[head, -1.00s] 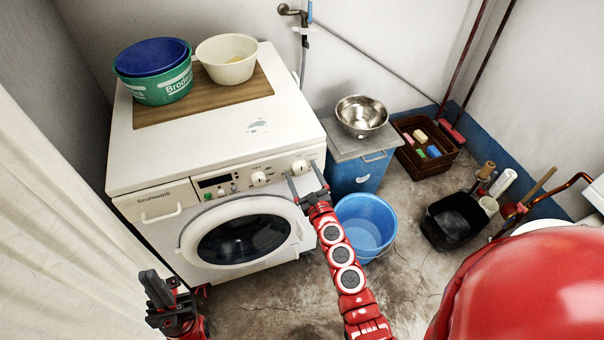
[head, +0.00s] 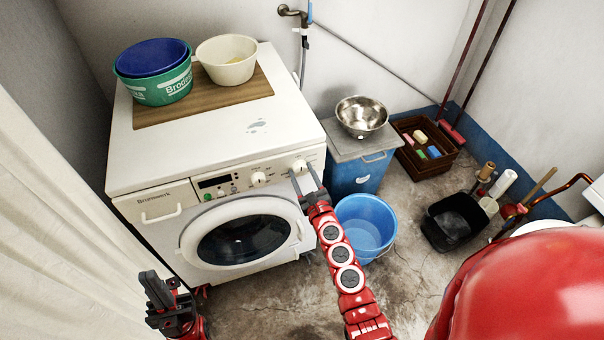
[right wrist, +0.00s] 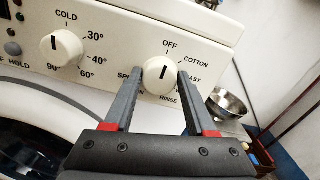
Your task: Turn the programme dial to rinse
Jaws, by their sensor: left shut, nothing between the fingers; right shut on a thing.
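The programme dial (head: 299,166) is a round cream knob at the right end of the washing machine's front panel. In the right wrist view the dial (right wrist: 157,77) has a black mark pointing up towards OFF; RINSE is printed below it. My right gripper (head: 302,169) is shut on the dial, one finger on each side, as the right wrist view (right wrist: 160,73) also shows. My left gripper (head: 158,284) is shut and empty, low at the left, apart from the machine.
The temperature dial (right wrist: 62,48) sits left of the programme dial. Basins (head: 160,90) stand on top of the machine (head: 200,150). A blue bucket (head: 350,232) is on the floor beside my right arm. A metal bowl (head: 361,118) stands on a blue bin.

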